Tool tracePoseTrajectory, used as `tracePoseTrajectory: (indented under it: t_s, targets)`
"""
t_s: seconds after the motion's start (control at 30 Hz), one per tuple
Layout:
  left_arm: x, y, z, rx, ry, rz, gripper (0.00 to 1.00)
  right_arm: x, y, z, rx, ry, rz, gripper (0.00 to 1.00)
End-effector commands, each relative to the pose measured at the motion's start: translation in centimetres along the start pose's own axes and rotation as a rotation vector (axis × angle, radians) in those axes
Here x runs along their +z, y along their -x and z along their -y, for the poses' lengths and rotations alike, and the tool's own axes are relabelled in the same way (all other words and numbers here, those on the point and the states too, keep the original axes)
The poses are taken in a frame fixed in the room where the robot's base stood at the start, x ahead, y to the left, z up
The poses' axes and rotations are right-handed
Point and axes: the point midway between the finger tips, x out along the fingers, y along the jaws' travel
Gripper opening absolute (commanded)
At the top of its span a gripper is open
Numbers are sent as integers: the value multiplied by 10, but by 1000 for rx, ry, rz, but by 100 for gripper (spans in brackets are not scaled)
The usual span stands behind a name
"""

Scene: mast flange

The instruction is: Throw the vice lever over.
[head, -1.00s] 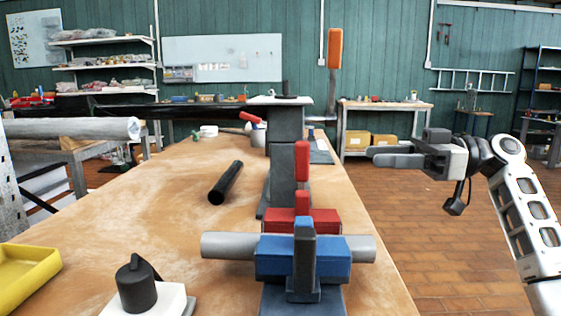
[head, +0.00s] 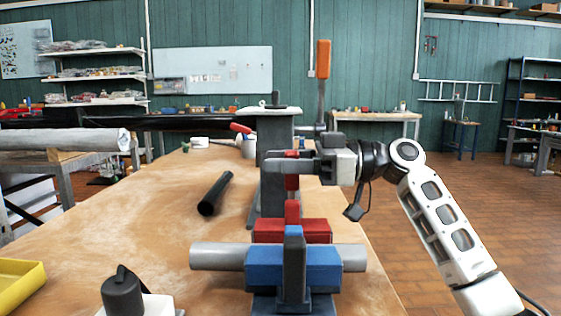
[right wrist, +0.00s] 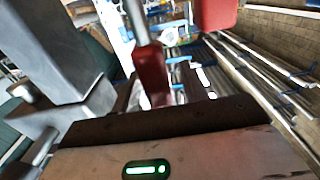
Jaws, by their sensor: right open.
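A vice with a blue jaw (head: 265,268) and a red jaw (head: 318,230) stands near the front of the bench, a grey pipe (head: 215,256) lying through it. Behind the red jaw an upright lever with a red grip (head: 292,182) rises. My right gripper (head: 270,166) is open and reaches in level from the right. Its fingers cross in front of the red grip, which shows above and below them; I cannot tell whether they touch it. The right wrist view shows a red grip on a grey stem (right wrist: 152,75) just beyond the gripper. My left gripper is not in view.
A grey column with a flat top plate (head: 270,112) stands behind the vice, with an orange-handled upright lever (head: 323,60) beside it. A black tube (head: 214,194) lies on the bench (head: 150,215). A yellow tray (head: 22,285) and a black-knobbed block (head: 122,294) are at front left.

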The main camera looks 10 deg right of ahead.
Motion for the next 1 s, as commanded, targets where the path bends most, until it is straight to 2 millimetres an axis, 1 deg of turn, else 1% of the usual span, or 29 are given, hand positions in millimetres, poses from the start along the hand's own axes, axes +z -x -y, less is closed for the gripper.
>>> tracePoseTrajectory:
  t_s: [0.1,0.33,0.37,0.4,0.47,0.5,0.73,0.87,0.97,1.0]
  targets:
    - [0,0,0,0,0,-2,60,0,-4,0,1,0,1,44]
    - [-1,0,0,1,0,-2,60,0,-4,0,1,0,1,44]
    - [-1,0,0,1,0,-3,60,0,-4,0,1,0,1,38]
    - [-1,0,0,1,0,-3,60,0,-4,0,1,0,1,27]
    - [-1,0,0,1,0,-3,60,0,-4,0,1,0,1,10]
    - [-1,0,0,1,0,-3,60,0,-4,0,1,0,1,0]
    - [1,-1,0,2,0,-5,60,1,-3,0,1,-1,-9,0]
    - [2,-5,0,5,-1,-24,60,3,1,0,1,0,-45,0]
    - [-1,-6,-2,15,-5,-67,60,4,7,0,0,0,-94,0]
    - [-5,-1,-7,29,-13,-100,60,5,10,0,1,0,-118,0]
